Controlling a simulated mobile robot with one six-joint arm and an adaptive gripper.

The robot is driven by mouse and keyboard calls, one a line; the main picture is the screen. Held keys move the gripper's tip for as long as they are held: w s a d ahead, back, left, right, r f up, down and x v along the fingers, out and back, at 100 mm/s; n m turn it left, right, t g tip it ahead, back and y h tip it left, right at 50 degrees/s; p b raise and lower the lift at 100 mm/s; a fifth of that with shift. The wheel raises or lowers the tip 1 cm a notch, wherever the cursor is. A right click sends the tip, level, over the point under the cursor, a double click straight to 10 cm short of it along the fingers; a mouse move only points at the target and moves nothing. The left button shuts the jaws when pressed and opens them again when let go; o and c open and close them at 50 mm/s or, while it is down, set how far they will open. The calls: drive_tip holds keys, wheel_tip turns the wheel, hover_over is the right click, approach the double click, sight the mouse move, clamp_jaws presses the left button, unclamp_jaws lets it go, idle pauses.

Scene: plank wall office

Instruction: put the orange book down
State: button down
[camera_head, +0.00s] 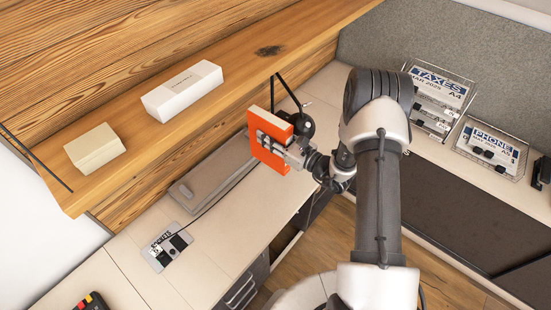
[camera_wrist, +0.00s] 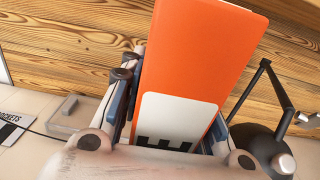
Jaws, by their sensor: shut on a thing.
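The orange book (camera_head: 268,151) has a white label and is held upright above the desk, in front of the plank wall. My gripper (camera_head: 284,146) is shut on it from the right side in the head view. In the wrist view the orange book (camera_wrist: 200,52) rises between the fingers, its white label low near the palm. The fingers (camera_wrist: 172,115) lie along both sides of the book. The label's text is mostly hidden by my gripper.
A wooden shelf (camera_head: 225,100) holds a long white box (camera_head: 183,91) and a smaller cream box (camera_head: 94,148). On the desk (camera_head: 215,240) lie a grey flat case (camera_head: 210,180) and a labelled pad (camera_head: 167,246). A black lamp (camera_head: 301,124) stands close behind the book. Wire trays (camera_head: 438,97) stand at right.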

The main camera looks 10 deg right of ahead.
wheel_tip(320, 180, down, 20)
drive_tip(key=b, duration=0.3)
drive_tip(key=shift+a+b, duration=0.15)
drive_tip(key=shift+b, duration=0.2)
drive_tip(key=shift+w+r, duration=0.1)
drive_tip(key=c, duration=1.2)
unclamp_jaws()
drive_tip(key=shift+f, duration=0.2)
drive_tip(key=v, duration=1.2)
drive_tip(key=shift+r+p, duration=0.15)
drive_tip(key=shift+p, duration=0.25)
